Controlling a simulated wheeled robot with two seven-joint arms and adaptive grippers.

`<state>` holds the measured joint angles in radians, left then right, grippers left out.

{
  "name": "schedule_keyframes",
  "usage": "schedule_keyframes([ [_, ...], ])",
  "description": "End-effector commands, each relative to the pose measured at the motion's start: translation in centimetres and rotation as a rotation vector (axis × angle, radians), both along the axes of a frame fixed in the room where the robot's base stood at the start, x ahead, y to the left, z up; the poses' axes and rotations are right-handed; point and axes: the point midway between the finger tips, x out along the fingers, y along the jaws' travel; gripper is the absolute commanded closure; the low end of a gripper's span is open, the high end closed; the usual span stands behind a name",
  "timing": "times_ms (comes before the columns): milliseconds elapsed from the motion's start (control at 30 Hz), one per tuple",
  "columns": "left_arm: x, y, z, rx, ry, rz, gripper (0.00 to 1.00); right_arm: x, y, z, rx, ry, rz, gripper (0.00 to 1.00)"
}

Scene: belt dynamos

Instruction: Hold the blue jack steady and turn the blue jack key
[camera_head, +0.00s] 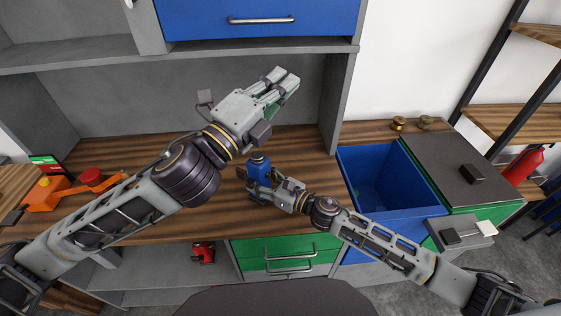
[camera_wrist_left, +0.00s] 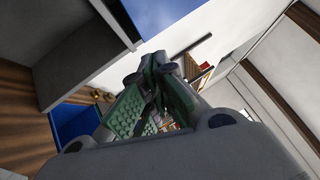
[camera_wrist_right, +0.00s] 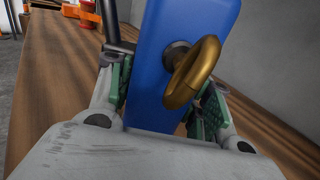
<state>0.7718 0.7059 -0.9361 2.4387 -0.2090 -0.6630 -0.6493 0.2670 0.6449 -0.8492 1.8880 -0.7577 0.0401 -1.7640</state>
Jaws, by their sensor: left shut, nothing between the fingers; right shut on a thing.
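The blue jack (camera_head: 260,164) stands on the wooden worktop near the middle of the head view. My right gripper (camera_head: 268,188) is shut on it; in the right wrist view the blue body (camera_wrist_right: 155,85) sits between the green-padded fingers. The jack key, a brass-coloured ring (camera_wrist_right: 193,72), sticks out of the jack's face on a dark round fitting. My left gripper (camera_head: 285,82) is raised above and behind the jack, apart from it. It is shut and empty, and the left wrist view shows its fingers (camera_wrist_left: 160,85) closed together.
An orange device (camera_head: 48,196) with a red knob is at the left of the worktop. An open blue bin (camera_head: 430,210) lies to the right, with small brass pieces (camera_head: 398,123) behind it. A red object (camera_head: 203,253) sits on the shelf below. Overhead is a blue drawer (camera_head: 260,16).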

Motion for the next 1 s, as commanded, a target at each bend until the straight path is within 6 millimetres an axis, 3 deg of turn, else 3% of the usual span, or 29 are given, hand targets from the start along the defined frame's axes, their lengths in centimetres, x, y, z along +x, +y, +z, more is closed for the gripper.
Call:
schedule_keyframes([
  [500, 1.0, -4.3, 6.5, -0.025, -0.064, -0.06, 1.0, -0.1, 0.1, 0.1, 0.001, 0.0, 0.002, 1.0],
  [1000, 3.8, -9.4, 9.8, -0.013, 0.039, -0.087, 1.0, -0.1, 0.1, 0.1, 0.001, 0.0, 0.002, 1.0],
])
